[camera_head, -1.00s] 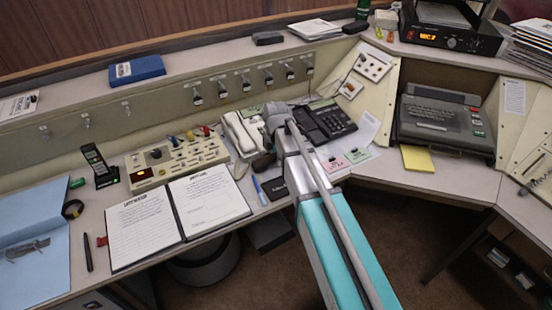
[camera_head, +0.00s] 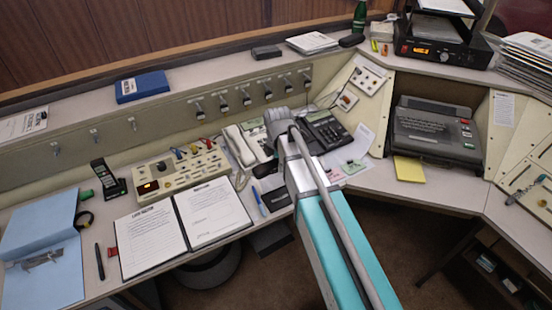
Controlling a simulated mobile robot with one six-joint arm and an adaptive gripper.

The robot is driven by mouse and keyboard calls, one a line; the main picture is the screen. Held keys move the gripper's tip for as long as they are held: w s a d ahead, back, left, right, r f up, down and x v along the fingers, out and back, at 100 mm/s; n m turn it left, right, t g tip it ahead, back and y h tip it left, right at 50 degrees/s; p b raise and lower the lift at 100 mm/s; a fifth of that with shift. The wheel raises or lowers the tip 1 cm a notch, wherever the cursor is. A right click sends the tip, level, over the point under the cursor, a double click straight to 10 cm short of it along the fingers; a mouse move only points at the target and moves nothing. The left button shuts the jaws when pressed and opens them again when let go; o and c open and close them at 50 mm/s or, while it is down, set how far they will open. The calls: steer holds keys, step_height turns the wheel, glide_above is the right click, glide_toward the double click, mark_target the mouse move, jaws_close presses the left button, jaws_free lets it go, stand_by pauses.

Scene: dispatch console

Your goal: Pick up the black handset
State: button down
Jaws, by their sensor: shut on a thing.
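My arm reaches in from the bottom to the desk, and my gripper (camera_head: 279,124) is at its far end, mostly hidden behind my own wrist. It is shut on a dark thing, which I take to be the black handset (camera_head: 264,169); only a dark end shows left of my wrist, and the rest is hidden. The black desk phone (camera_head: 326,130) with its keypad lies just right of my wrist. A white phone handset (camera_head: 239,146) lies just to the left.
A cream switch panel (camera_head: 177,171), an open binder (camera_head: 212,212) and a cordless phone in a stand (camera_head: 108,178) are on the left. A grey typewriter-like machine (camera_head: 437,130) and a yellow pad (camera_head: 409,169) are on the right. The raised shelf runs behind.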

steer(key=s+d+r+p, duration=0.2)
steer(key=s+r+p, duration=0.2)
steer(key=s, duration=0.6)
steer(key=shift+d+r+p, duration=0.35)
steer(key=shift+r, duration=0.5)
steer(key=shift+d, duration=0.15)
